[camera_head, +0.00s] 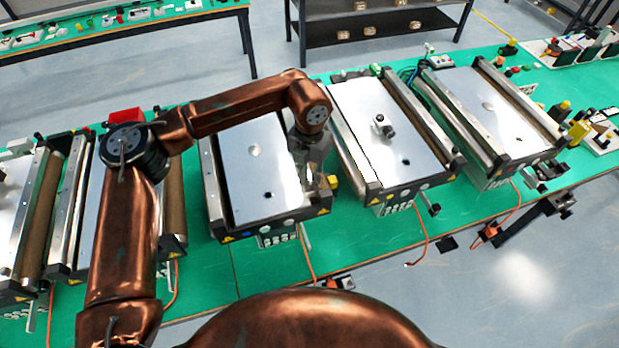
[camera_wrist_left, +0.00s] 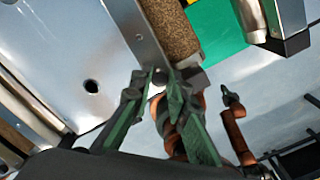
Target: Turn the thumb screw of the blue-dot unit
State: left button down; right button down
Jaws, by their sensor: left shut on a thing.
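My left gripper (camera_head: 316,178) is at the right front corner of the middle conveyor unit (camera_head: 250,185), which has a pale metal top plate. In the left wrist view, the gripper's two green-grey fingers (camera_wrist_left: 160,76) are closed on a small rounded knob, taken to be the thumb screw (camera_wrist_left: 158,75), at the end of a metal side rail. The fingers hide most of it.
Similar conveyor units stand on the green table (camera_head: 340,240), to the right (camera_head: 385,150) and to the left. A small grey fitting (camera_head: 382,126) sits on the neighbouring right unit's plate. Orange cables hang at the front edge. A brown roller (camera_wrist_left: 172,30) lies beside the gripped rail.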

aim_at(309, 182)
pick_arm(q)
jog(key=shift+n, duration=1.5)
jog(key=shift+r, duration=0.1)
jog(key=c, duration=1.8)
grip_release()
jog(key=shift+c, duration=0.2)
notch_tip(309, 182, up, 12)
